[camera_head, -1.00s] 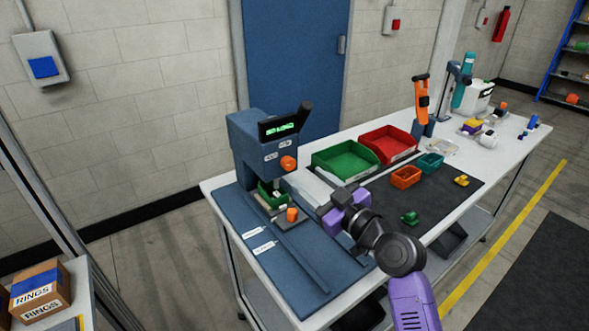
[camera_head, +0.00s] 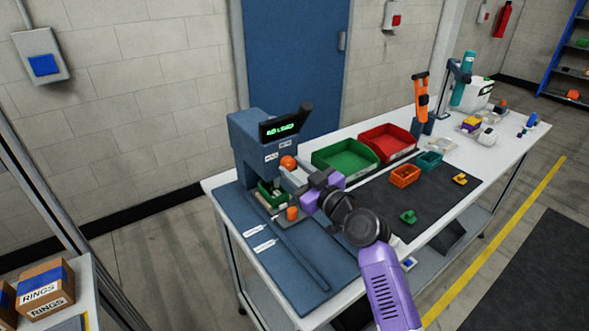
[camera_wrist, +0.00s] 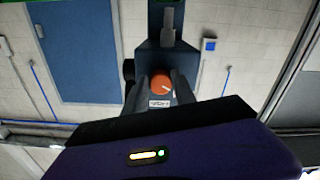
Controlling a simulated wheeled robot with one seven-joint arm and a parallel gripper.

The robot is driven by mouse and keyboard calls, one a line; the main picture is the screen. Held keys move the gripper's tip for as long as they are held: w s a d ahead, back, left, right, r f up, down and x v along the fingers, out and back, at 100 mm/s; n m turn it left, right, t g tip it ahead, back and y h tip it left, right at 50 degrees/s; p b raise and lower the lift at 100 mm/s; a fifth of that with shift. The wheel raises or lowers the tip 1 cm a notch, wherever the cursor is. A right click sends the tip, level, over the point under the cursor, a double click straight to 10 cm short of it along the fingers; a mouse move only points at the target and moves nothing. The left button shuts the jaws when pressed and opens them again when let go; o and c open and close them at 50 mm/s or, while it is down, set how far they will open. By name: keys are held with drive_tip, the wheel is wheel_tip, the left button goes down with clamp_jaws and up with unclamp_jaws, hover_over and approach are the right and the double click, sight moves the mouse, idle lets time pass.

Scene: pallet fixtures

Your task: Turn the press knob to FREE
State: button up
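The press (camera_head: 262,145) is a dark blue machine at the left end of the table, with a small display showing green text. In the wrist view the knob (camera_wrist: 161,86) has a pale pointer line and lies between my two fingers, just ahead of the tips. My gripper (camera_wrist: 160,84) is open, with a finger on each side of the knob. In the head view my gripper (camera_head: 294,174) reaches the knob from the right. Whether the fingers touch it cannot be told.
Green (camera_head: 345,172) and red (camera_head: 410,150) bins stand behind my arm. Small orange and teal trays lie on the dark mat (camera_head: 440,198).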

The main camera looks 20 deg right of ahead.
clamp_jaws()
drive_tip(key=shift+f+m, duration=0.1)
drive_tip(key=shift+m, duration=0.3)
drive_tip(key=shift+a+m+b, duration=0.1)
drive_tip(key=shift+m+b, duration=0.3)
drive_tip(key=shift+m, duration=0.3)
drive_tip(key=m, duration=0.3)
drive_tip(key=shift+m, duration=0.3)
drive_tip(key=m, duration=0.6)
drive_tip(key=shift+s+a, duration=0.1)
drive_tip(key=o, duration=0.6)
unclamp_jaws()
drive_tip(key=shift+c, duration=0.2)
